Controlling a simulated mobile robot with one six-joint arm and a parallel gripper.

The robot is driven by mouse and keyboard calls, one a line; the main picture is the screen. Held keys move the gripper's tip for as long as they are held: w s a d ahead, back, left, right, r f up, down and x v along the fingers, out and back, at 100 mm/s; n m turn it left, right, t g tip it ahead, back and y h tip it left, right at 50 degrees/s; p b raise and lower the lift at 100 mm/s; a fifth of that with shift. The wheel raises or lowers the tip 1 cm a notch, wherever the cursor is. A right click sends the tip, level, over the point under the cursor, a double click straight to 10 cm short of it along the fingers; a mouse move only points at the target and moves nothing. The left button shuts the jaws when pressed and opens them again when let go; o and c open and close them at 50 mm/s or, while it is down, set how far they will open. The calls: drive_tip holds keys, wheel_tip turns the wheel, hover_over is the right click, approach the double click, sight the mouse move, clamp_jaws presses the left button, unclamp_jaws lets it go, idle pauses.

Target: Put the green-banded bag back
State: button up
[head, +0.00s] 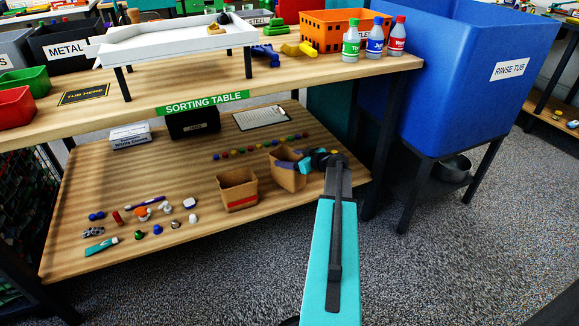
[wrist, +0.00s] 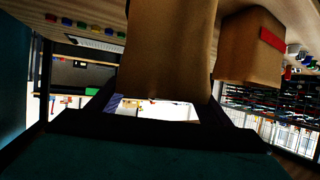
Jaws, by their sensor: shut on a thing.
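A brown paper bag (head: 288,177) stands on or just above the lower shelf (head: 120,185) of the sorting table, at its right part; I cannot tell whether it touches the boards. My gripper (head: 293,161) is shut on its upper part, reaching in from the right. No coloured band shows on this bag. In the wrist view the held bag (wrist: 168,45) fills the middle between the fingers. A second brown bag (head: 238,188) with a red band stands close to its left, upright; it also shows at the right in the wrist view (wrist: 250,55).
A row of small coloured pieces (head: 262,146) lies behind the bags, with a clipboard (head: 262,118) farther back. Several small items (head: 145,212) lie at the shelf's left. A table leg (head: 376,150) and the blue rinse tub (head: 450,90) stand to the right. The shelf's middle is mostly bare.

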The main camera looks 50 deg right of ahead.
idle(0.3)
drive_tip(key=shift+f+b, duration=0.55)
drive_tip(key=shift+f, duration=1.2)
drive_tip(key=shift+f+b, duration=0.15)
drive_tip(key=shift+b, duration=0.15)
drive_tip(key=o, duration=1.3)
drive_tip(key=shift+r+p, duration=0.25)
drive_tip(key=shift+p, duration=0.1)
drive_tip(key=p+v, duration=0.2)
drive_tip(key=v, duration=1)
drive_tip(key=shift+f, duration=0.1)
drive_tip(key=shift+s+d, duration=0.1)
